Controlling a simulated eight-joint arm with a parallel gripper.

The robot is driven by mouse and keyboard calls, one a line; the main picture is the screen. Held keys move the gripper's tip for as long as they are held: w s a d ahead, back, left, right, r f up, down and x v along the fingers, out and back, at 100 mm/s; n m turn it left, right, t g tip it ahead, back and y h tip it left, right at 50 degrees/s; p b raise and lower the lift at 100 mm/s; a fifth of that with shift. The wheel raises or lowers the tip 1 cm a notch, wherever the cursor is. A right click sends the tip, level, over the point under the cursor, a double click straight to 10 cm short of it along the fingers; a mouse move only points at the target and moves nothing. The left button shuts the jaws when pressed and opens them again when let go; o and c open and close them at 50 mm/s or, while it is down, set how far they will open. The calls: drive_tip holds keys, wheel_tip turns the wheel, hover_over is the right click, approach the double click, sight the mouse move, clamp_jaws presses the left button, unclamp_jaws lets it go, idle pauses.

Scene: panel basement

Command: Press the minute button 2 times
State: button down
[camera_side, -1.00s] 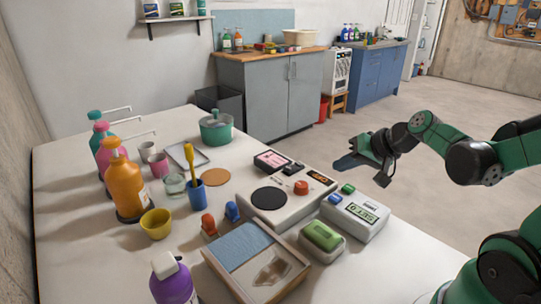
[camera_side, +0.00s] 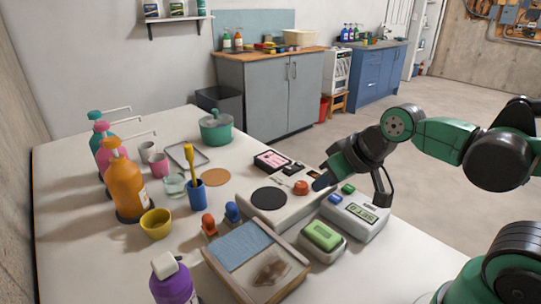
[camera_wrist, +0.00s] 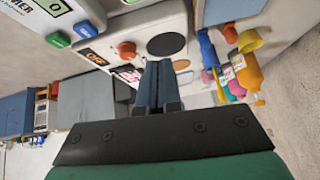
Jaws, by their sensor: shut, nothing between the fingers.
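The white timer (camera_side: 362,220) stands on the table, with a display reading what looks like "SET 0". A blue button (camera_side: 336,199) and a green button (camera_side: 348,188) sit on its left end. I cannot read which one is the minute button. In the wrist view the timer (camera_wrist: 20,12) is cut off at top left, with its green button (camera_wrist: 58,40) and blue button (camera_wrist: 87,29) visible. My gripper (camera_side: 321,184) is shut and empty, just left of the buttons and apart from them. Its blue fingers also show in the wrist view (camera_wrist: 155,83).
A white device with an orange knob (camera_side: 301,187) and black disc (camera_side: 268,198) lies left of my gripper. A green block in a dish (camera_side: 322,236) sits in front of the timer, beside a shallow wooden box (camera_side: 228,281). Bottles and cups stand farther left.

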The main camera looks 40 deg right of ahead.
drive_tip(key=shift+s+a+r+n, duration=0.2)
drive_tip(key=shift+s+a+n, duration=0.05)
drive_tip(key=shift+a+n, duration=0.25)
wheel_tip(320, 180, up, 6)
drive_tip(key=g, duration=0.7)
hover_over(335, 197)
drive_tip(key=shift+f, duration=0.15)
wheel_tip(335, 197, down, 14)
drive_tip(key=shift+f, duration=0.1)
